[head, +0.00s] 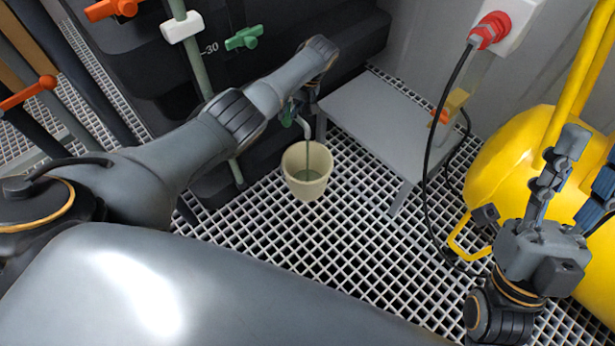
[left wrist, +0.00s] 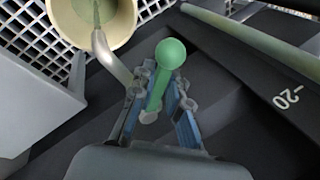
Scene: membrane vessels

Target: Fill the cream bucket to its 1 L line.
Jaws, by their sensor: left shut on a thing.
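The cream bucket (head: 296,188) stands on the floor grating below a grey spout. A thin greenish stream (head: 309,158) falls from the spout into it, and greenish liquid shows low inside. The bucket (left wrist: 128,32) also shows at the top left of the left wrist view, with the spout (left wrist: 108,55) above it. My left gripper (left wrist: 162,92) is shut on the green tap handle (left wrist: 171,54), whose round end sticks out between the fingers. The bucket's 1 L line cannot be made out. My right gripper (head: 588,160) is open and empty at the right.
A grey low table (head: 385,118) stands right of the bucket. A black tank (head: 150,75) is behind my left arm. A yellow vessel (head: 495,150) and a black cable (head: 424,185) from a red plug (head: 488,30) are at the right. Grating in front is clear.

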